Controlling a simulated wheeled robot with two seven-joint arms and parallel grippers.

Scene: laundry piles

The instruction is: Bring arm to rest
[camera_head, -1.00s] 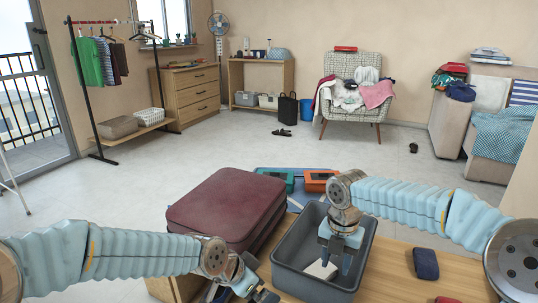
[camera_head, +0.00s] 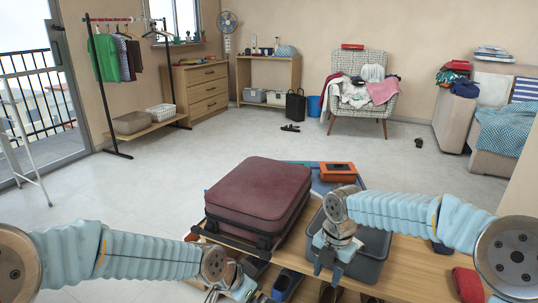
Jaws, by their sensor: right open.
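My right arm comes in from the right, and its gripper (camera_head: 327,272) hangs open over the left front part of the grey bin (camera_head: 372,270), with nothing seen between its fingers. The arm and gripper hide much of the bin's inside. My left arm comes in from the left, low in the view. Its gripper (camera_head: 238,291) is at the bottom edge, left of the bin, and its fingers are too unclear to judge.
A dark red suitcase (camera_head: 258,195) lies on the wooden bench (camera_head: 415,272) left of the bin. An orange box (camera_head: 338,172) is behind the bin. A red folded item (camera_head: 468,285) lies at the right front. Shoes (camera_head: 287,284) show below the bench.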

